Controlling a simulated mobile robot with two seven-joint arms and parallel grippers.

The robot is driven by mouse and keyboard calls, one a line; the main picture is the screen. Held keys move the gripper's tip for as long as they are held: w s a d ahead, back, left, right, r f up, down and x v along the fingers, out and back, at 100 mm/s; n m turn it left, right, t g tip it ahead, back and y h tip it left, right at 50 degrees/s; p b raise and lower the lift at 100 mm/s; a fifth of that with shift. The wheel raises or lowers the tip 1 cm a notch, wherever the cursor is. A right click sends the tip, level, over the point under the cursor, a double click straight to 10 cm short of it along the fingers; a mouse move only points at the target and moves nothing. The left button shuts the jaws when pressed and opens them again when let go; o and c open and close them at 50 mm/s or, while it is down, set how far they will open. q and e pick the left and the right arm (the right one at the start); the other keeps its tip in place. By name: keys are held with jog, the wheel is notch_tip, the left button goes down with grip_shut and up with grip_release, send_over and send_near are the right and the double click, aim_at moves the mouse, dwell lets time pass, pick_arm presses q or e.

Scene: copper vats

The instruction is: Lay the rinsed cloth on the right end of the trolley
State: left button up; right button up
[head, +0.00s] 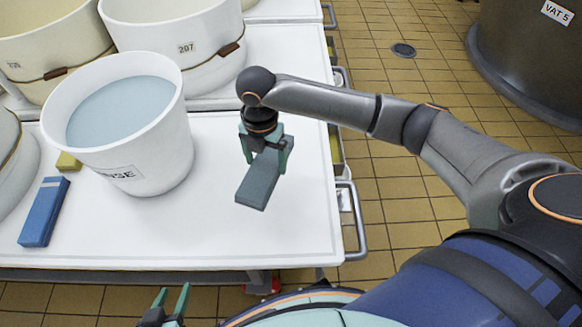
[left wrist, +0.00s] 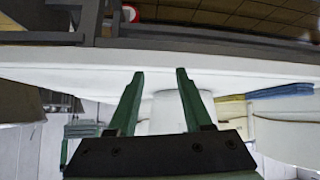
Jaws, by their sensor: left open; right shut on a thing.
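A folded grey-blue cloth (head: 257,187) hangs tilted in my right gripper (head: 266,160), which is shut on its upper end. Cloth and gripper are over the right end of the white trolley (head: 300,235). Whether the cloth's lower end touches the trolley top, I cannot tell. A white rinse bucket (head: 165,165) with bluish water stands on the trolley to the left of the cloth. My left gripper (head: 172,300) is open and empty, low in front of the trolley's near edge; its spread fingers (left wrist: 157,80) also show in the left wrist view.
A blue folded cloth (head: 43,212) and a yellow block (head: 68,162) lie left of the bucket. White tubs, one marked 207 (head: 190,70), stand behind. A metal handle (head: 355,222) juts from the trolley's right side. The trolley top around the held cloth is clear.

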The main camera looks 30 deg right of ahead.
jog(key=d+f, duration=0.1)
jog(key=d, duration=0.1)
jog(key=w+d+f, duration=0.1)
jog(key=shift+w+d+f+b, duration=0.1)
jog(key=shift+w+d+b, duration=0.1)
jog(key=shift+d+b, duration=0.2)
jog(key=d+f, duration=0.1)
jog(key=f, duration=0.1)
jog(key=w+d+f+b, duration=0.1)
jog(key=d+f, duration=0.1)
jog(key=shift+w+d+f+b, duration=0.1)
jog(key=shift+d+f+b, duration=0.1)
jog(key=shift+b, duration=0.1)
pick_arm(q)
jog(key=w+r+m+t+h, duration=0.1)
jog(key=w+r+t, duration=0.3)
jog(key=r, duration=0.5)
jog(key=w+r+m+t+h+b, duration=0.1)
jog(key=w+r+t, duration=0.3)
jog(key=r, duration=0.5)
jog(key=shift+m+t, duration=0.3)
jog(key=shift+t, duration=0.1)
pick_arm(e)
jog(key=f, duration=0.3)
jog(key=shift+w+d+f, duration=0.1)
jog(key=shift+d+f, duration=0.2)
jog(key=shift+f, duration=0.1)
